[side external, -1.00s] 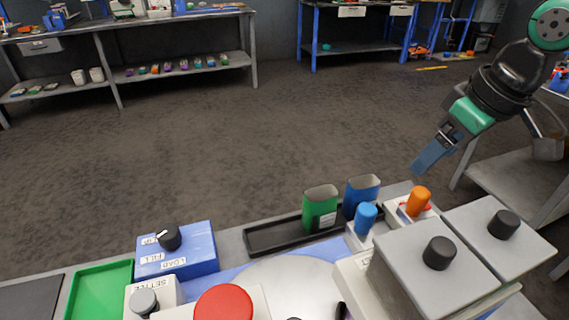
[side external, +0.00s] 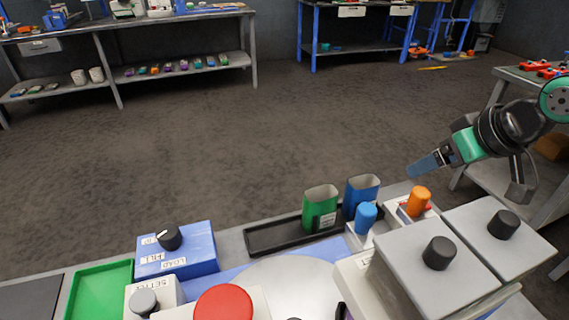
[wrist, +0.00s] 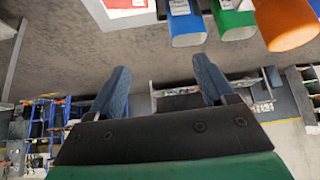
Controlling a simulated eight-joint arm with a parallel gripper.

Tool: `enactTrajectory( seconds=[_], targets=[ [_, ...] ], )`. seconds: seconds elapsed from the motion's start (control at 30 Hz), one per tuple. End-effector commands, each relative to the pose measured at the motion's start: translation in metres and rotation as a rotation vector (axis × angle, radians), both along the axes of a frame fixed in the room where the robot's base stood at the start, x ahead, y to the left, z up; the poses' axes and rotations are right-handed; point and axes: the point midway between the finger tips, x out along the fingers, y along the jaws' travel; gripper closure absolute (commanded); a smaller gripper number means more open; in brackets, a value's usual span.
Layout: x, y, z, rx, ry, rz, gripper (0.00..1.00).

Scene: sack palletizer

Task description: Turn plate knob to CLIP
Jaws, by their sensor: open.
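My gripper (side external: 418,168) is above and behind the orange knob (side external: 419,200), apart from it, with its fingers pointing down to the left. In the wrist view my gripper (wrist: 160,84) is open, with nothing between its two blue fingers. The orange knob (wrist: 287,22) shows at the top right there. A blue knob (side external: 366,217) stands beside the orange one on a white block. A black knob (side external: 168,237) with a white mark sits on a blue box with labels at left. I see no readable CLIP label and cannot tell which knob is the plate knob.
Black knobs top two grey boxes (side external: 408,265) at right. A red button (side external: 223,303) and green tray (side external: 98,290) are in front.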

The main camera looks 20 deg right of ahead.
Motion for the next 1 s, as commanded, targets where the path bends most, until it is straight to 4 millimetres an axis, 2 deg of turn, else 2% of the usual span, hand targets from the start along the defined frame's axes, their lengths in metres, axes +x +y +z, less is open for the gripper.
enactTrajectory(
  seconds=[0.17,0.23,0.37,0.47,0.6,0.7,0.83,1.0],
  targets=[
    [0.039,0.053,0.023,-0.001,0.041,0.134,0.24],
    [0.055,0.081,0.028,-0.006,0.059,0.195,0.24],
    [0.079,0.141,0.029,-0.017,0.093,0.307,0.24],
    [0.089,0.192,0.022,-0.029,0.119,0.393,0.24],
    [0.09,0.265,0.002,-0.048,0.152,0.506,0.24],
    [0.082,0.307,-0.015,-0.062,0.172,0.571,0.24],
    [0.07,0.342,-0.032,-0.077,0.188,0.627,0.24],
    [0.064,0.36,-0.044,-0.085,0.194,0.653,0.24]
  ],
)
